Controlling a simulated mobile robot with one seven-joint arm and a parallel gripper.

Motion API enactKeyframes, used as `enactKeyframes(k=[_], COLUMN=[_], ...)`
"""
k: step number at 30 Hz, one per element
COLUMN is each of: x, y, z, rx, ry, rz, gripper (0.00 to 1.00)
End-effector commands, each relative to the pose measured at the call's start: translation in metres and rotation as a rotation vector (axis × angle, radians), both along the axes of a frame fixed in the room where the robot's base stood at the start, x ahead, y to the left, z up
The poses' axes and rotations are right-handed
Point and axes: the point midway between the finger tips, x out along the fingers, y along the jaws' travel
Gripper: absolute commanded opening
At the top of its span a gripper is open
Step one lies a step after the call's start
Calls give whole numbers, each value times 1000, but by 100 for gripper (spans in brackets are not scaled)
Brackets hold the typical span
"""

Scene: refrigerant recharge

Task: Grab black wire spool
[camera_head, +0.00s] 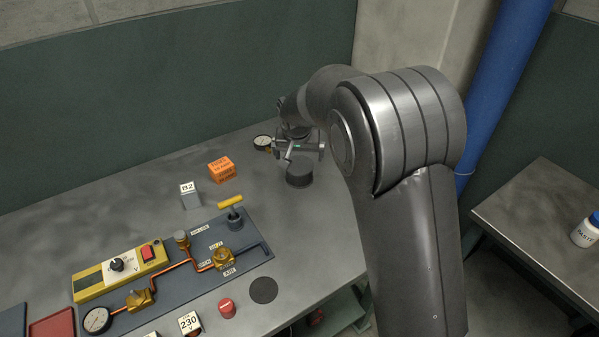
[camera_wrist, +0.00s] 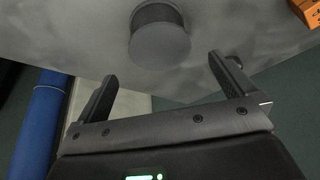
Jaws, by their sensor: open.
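The black wire spool (camera_head: 299,174) stands on the grey metal bench, near its back right part. In the wrist view the spool (camera_wrist: 159,40) shows as a dark round body with a grey flat end, ahead of my fingers. My gripper (camera_head: 298,150) is just above and behind the spool in the head view. In the wrist view my gripper (camera_wrist: 168,78) is open, with its two fingers wide apart and nothing between them. The spool lies beyond the fingertips, and I see no contact.
A gauge (camera_head: 262,142) lies close left of my gripper. An orange box (camera_head: 222,169) and a grey B2 block (camera_head: 190,195) stand further left. A panel with copper pipes and valves (camera_head: 255,258) fills the bench front. A blue pipe (camera_head: 505,85) rises at right.

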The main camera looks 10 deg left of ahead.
Motion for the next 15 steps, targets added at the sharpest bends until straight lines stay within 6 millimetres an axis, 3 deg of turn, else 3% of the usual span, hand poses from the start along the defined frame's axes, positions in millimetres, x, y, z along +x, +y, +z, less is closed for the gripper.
enactKeyframes(k=[6,15], x=[13,19], y=[1,2], z=[-32,-51], rx=[-2,-1], ry=[3,2], rz=[-2,0], gripper=[100,100])
